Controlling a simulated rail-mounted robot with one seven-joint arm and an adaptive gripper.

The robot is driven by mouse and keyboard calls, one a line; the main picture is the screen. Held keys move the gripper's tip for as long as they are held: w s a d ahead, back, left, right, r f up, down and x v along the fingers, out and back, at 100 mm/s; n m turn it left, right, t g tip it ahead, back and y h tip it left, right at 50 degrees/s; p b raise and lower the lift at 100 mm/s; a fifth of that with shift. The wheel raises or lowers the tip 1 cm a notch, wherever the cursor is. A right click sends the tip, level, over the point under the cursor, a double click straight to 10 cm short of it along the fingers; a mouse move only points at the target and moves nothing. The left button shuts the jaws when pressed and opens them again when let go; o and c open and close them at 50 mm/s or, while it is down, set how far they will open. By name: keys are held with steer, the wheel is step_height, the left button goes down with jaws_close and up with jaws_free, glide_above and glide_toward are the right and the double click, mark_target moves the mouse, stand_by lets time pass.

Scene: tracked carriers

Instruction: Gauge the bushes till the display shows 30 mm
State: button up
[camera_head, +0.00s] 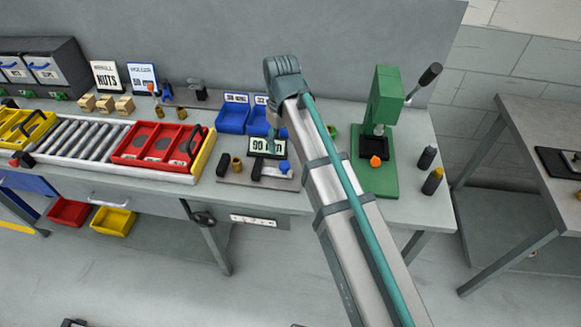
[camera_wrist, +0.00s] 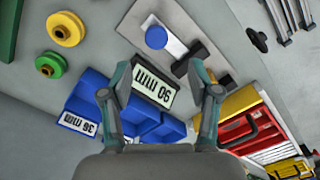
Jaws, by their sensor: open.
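My gripper (camera_wrist: 163,75) is open and empty, with its fingers on either side of the display (camera_wrist: 153,88) in the wrist view. In the head view my gripper (camera_head: 270,138) hangs above the gauge. The display (camera_head: 267,147) appears to read 90 mm. The gauge has a grey plate (camera_wrist: 178,18), a black bar (camera_wrist: 190,58) and a blue knob (camera_wrist: 156,37). In the head view a small brass-coloured bush (camera_head: 237,163) stands on the gauge's left side beside a dark piece (camera_head: 223,165). I cannot tell whether anything sits between the gauge's jaws.
Blue labelled bins (camera_head: 233,117) stand behind the gauge; one label (camera_wrist: 78,123) appears to read 36 mm. A roller track with a red tray (camera_head: 155,145) lies left. A green press (camera_head: 383,105) stands right. Yellow (camera_wrist: 66,28) and green (camera_wrist: 50,65) round parts lie on the bench.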

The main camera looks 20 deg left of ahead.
mark_target(285, 164)
steer(key=f+p, duration=0.1)
steer(key=f, duration=0.4)
steer(key=f+p, duration=0.1)
steer(key=f, duration=0.4)
steer(key=shift+w+d+f+p, duration=0.15)
steer(key=shift+w+p, duration=0.05)
steer(key=shift+p, duration=0.15)
jaws_close()
